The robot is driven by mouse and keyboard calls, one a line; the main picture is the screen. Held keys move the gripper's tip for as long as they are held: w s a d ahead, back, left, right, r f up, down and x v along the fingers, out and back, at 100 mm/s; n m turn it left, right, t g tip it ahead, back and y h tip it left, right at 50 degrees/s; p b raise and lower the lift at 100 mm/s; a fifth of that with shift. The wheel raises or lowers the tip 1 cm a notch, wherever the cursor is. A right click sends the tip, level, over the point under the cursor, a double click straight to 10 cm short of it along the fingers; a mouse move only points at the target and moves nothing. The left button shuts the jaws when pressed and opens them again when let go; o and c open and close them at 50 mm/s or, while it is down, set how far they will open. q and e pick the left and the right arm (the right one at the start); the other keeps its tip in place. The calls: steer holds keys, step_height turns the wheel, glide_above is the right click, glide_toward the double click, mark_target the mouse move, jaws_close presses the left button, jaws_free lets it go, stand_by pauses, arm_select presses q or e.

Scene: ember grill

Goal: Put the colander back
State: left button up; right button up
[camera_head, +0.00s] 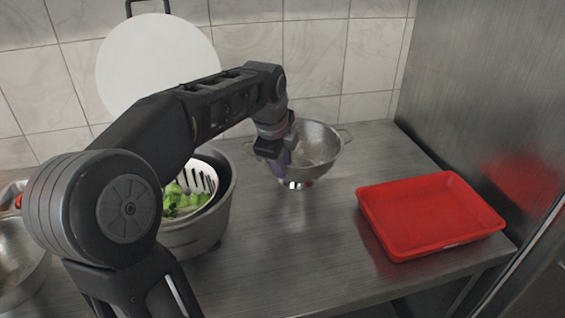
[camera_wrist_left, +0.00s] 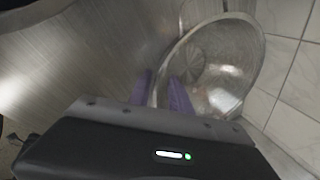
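The metal colander (camera_head: 322,143) stands upright near the back wall in the head view, with a loop handle at each side. My left gripper (camera_head: 280,160) points down at its near left rim. In the left wrist view, the colander's bowl (camera_wrist_left: 222,68) shows its perforated inside. My left gripper's purple fingers (camera_wrist_left: 160,90) straddle the rim, one outside the wall and one over the inside. A narrow gap shows between them; whether they press on the rim cannot be told. The gripper hides part of the colander's front. My right gripper is not in view.
A red tray (camera_head: 382,222) lies empty on the right of the steel counter (camera_head: 290,255). A pot (camera_head: 205,230) with a white basket (camera_head: 203,174) and green vegetables (camera_head: 180,203) stands to the left. A metal bowl (camera_head: 20,262) is at the far left. The counter's middle front is clear.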

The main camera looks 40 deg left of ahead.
arm_select(q)
steer(key=v, duration=1.2)
steer(key=shift+r+p, duration=0.2)
steer(key=shift+p, duration=0.15)
steer(key=shift+f, duration=0.1)
